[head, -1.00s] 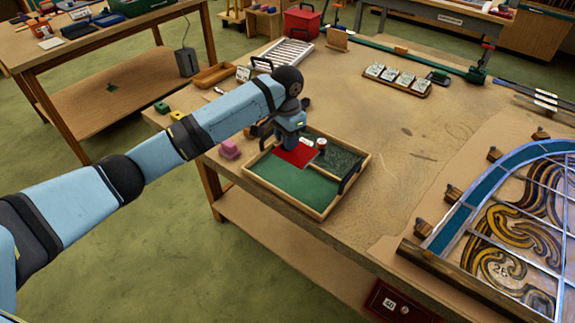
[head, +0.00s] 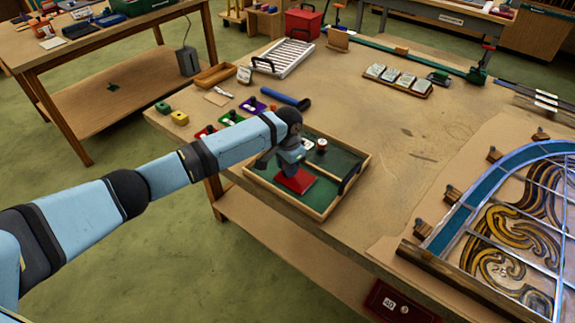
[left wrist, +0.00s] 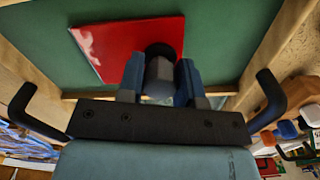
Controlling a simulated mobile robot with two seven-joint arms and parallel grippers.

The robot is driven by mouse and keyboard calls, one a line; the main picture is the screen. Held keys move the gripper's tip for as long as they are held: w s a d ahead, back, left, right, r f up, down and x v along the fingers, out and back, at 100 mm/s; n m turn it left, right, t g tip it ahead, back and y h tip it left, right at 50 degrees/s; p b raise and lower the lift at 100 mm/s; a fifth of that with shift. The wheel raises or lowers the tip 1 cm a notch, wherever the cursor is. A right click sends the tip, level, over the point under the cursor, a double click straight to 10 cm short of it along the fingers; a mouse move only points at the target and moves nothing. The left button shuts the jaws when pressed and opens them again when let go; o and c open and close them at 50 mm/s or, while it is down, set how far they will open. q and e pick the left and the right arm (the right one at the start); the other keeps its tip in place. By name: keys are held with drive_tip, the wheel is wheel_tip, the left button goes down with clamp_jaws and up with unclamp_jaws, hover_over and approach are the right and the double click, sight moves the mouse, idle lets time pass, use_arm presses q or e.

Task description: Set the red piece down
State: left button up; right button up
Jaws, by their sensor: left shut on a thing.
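The red piece (head: 296,181) is a flat, glossy sheet in or just over the green-lined wooden tray (head: 282,198), near its left front side. My left gripper (head: 291,164) is above it. In the left wrist view the fingers (left wrist: 160,78) are shut on a grey cylindrical handle (left wrist: 160,72) with a dark round base against the red piece (left wrist: 115,45). The piece looks roughly parallel to the green lining (left wrist: 225,40). I cannot tell whether it touches the lining. My right gripper is not in view.
A divider and black handles are on the tray. Behind my arm are knobbed coloured pieces and a blue-handled tool (head: 286,98). A leaded panel (head: 510,225) lies at right; the tabletop between is clear.

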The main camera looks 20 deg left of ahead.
use_arm(q)
drive_tip(key=o, duration=0.9)
drive_tip(key=shift+f, duration=0.1)
wheel_tip(320, 180, up, 12)
drive_tip(key=shift+r+b, duration=0.15)
drive_tip(key=shift+b, duration=0.2)
